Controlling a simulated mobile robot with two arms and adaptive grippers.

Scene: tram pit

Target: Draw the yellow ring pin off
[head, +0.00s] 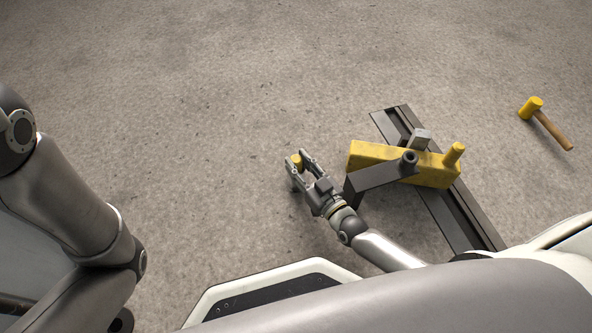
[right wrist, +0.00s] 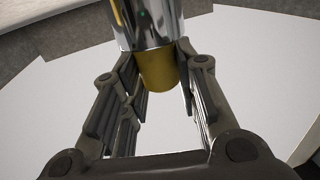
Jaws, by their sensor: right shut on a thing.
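My right gripper (head: 303,167) is shut on a small yellow cylindrical piece (head: 295,160), left of the yellow block. In the right wrist view this yellow piece (right wrist: 157,72) sits between the fingertips, with a shiny metal cylinder (right wrist: 147,25) directly above it. I cannot tell whether the two are joined, and no ring shape shows on the piece, so I cannot tell if it is the ring pin. The yellow block (head: 365,155) lies across a dark rail, with a yellow peg (head: 454,152) standing at its right end. My left gripper is out of view; only its arm shows.
The dark rail (head: 455,225) runs diagonally on the floor. A dark grey bar (head: 375,180) with a round tube end lies over the block, close to my right gripper. A yellow-headed mallet (head: 531,107) lies at the far right. The floor left of and beyond the gripper is clear.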

